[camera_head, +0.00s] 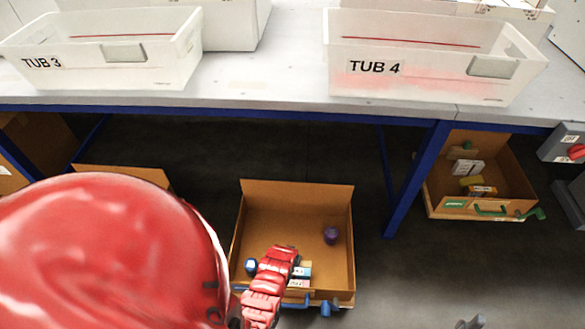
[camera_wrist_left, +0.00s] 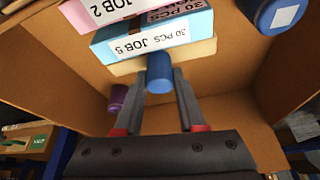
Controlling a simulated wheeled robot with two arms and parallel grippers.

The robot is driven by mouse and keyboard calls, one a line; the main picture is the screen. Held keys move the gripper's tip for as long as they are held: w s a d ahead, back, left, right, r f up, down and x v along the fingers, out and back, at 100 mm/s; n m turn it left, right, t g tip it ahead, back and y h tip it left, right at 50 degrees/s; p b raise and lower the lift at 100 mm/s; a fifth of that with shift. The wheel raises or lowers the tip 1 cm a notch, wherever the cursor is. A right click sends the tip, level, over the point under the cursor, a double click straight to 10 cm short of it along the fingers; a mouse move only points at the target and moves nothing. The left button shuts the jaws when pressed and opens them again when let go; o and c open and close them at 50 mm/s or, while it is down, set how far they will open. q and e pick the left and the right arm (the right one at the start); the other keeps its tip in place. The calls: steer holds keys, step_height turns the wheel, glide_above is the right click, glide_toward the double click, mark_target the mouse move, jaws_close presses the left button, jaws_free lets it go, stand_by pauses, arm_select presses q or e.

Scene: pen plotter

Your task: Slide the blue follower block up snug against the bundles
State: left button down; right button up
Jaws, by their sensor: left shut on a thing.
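The blue follower block (camera_wrist_left: 159,73) shows in the left wrist view as a small rounded blue piece between my left gripper's fingertips (camera_wrist_left: 160,80). My left gripper is shut on it. Right beyond it lie a cream bundle (camera_wrist_left: 195,52), a blue bundle (camera_wrist_left: 190,24) labelled JOB 5 and a pink bundle (camera_wrist_left: 78,15) labelled JOB 2. I cannot tell whether the block touches them. In the head view my red left arm reaches into the drawer and hides the block; the bundles (camera_head: 300,270) show beside it. Grey tips at the bottom edge may be my right gripper (camera_head: 470,322).
The open cardboard-brown drawer (camera_head: 265,195) also holds a blue cylinder (camera_head: 251,266) at left and a purple one (camera_head: 331,235) at right. A blue handle (camera_head: 325,309) is at its front. Another drawer (camera_head: 435,205) stands at right. TUB 3 (camera_head: 110,65) and TUB 4 (camera_head: 420,85) stand on the bench above.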

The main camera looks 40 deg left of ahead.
arm_select(q)
steer(key=shift+s+d+f, duration=0.1)
steer(key=shift+s+d, duration=0.3)
steer(key=shift+s, duration=0.35)
steer(key=c, duration=0.8)
jaws_free()
steer(key=shift+o, duration=0.2)
steer(key=shift+s+d+r+p, duration=0.1)
steer(key=shift+r+p, duration=0.1)
steer(key=shift+r, duration=0.15)
steer(key=shift+s+r+p, duration=0.1)
steer(key=shift+r+p, duration=0.05)
steer(key=shift+r, duration=0.2)
steer(key=p+v, duration=0.2)
steer(key=v, duration=1.4)
steer(key=shift+w, duration=0.15)
